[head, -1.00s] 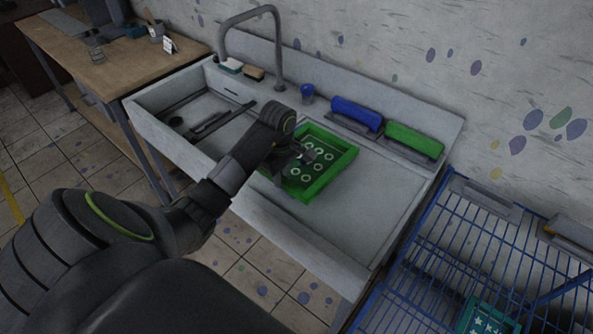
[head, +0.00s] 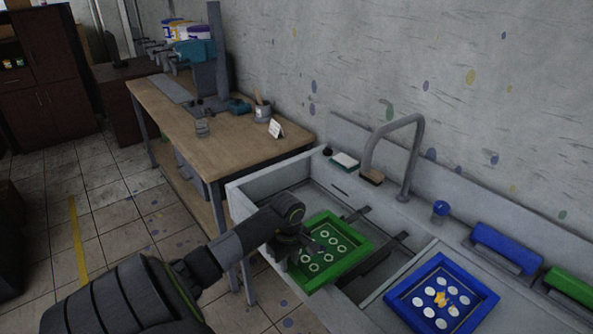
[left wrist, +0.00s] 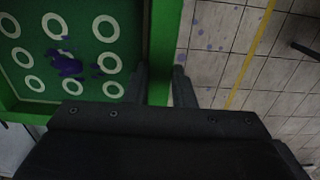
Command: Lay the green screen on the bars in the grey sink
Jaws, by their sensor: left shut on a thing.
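My left gripper (head: 297,250) is shut on the rim of the green screen (head: 357,255), a green frame around a darker panel with white rings. In the left wrist view the gripper (left wrist: 161,80) has its fingers on either side of the frame's edge. The panel (left wrist: 70,75) there carries a purple smear. The screen is over the basin of the grey sink (head: 255,183), and parts of the dark bars (head: 357,213) show behind and beside it. I cannot tell whether it touches them. My right gripper is not in view.
A blue screen (head: 414,307) with white discs and a yellow smear lies on the right of the sink. The tap (head: 415,150) rises behind the basin. Blue (head: 505,250) and green (head: 573,285) objects sit along the back ledge. A wooden table (head: 195,135) stands to the left.

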